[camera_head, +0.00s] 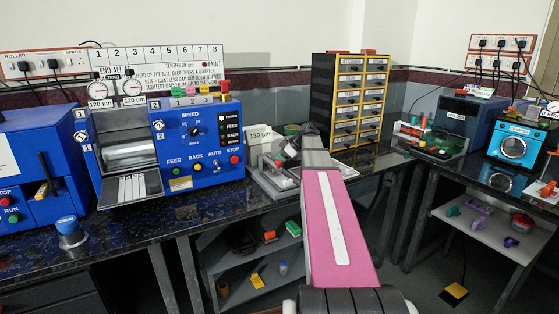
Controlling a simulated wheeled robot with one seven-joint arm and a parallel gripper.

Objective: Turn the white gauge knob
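Two round white dial gauges stand on top of the blue machine: a left gauge (98,89) and a right gauge (132,87), each above a "120 µm" label. Any white knob on them is too small to make out. My arm reaches from the bottom centre toward the bench. My gripper (290,150) seems to be at its far end, right of the blue machine (205,150) and well apart from both gauges. The fingers are small and partly hidden, so I cannot tell whether they are open or shut.
A grey fixture (268,178) lies on the dark bench beside my gripper. A black and yellow drawer cabinet (349,100) stands behind my arm. Another blue machine (30,160) is at the far left. A second bench with devices is at the right, past a floor gap.

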